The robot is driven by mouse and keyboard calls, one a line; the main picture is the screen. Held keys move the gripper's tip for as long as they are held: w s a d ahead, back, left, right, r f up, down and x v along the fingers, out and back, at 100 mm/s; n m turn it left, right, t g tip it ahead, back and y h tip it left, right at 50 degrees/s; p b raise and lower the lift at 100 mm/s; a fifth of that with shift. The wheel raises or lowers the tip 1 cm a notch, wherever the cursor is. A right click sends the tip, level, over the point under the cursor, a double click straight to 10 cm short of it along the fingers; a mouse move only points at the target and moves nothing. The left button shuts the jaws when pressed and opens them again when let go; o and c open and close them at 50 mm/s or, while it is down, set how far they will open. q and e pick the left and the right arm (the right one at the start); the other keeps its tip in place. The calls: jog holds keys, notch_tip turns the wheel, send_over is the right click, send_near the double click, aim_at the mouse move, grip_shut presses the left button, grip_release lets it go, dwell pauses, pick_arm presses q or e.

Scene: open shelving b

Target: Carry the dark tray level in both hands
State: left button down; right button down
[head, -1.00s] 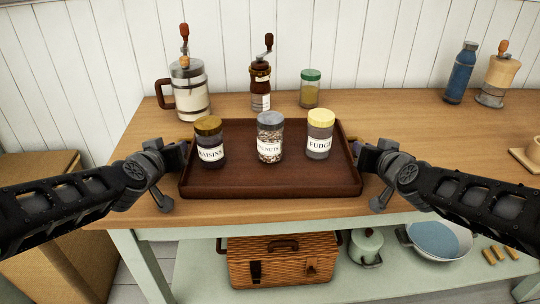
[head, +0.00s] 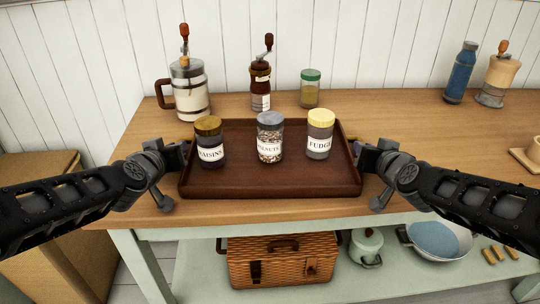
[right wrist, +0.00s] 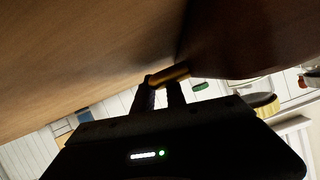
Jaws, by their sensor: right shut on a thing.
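The dark brown tray (head: 270,188) is at the table's front edge and looks level; I cannot tell whether it touches the tabletop. On it stand three upright jars: raisins with a brown lid (head: 209,142), a grey-lidded jar (head: 270,138) and fudge with a yellow lid (head: 320,134). My right gripper (head: 362,152) is at the tray's right side. In the right wrist view its fingers (right wrist: 162,92) are shut on the tray's brass-coloured handle (right wrist: 170,75). My left gripper (head: 184,150) is at the tray's left side; its fingertips are too small to read.
A blue bottle (head: 460,75) and pale grinder (head: 498,78) stand back right. A wicker basket (head: 282,264) is on the shelf below. Tabletop right of the tray is mostly clear.

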pick_arm(q)
jog(key=shift+r, duration=0.25)
pick_arm(e)
jog(key=shift+r, duration=0.3)
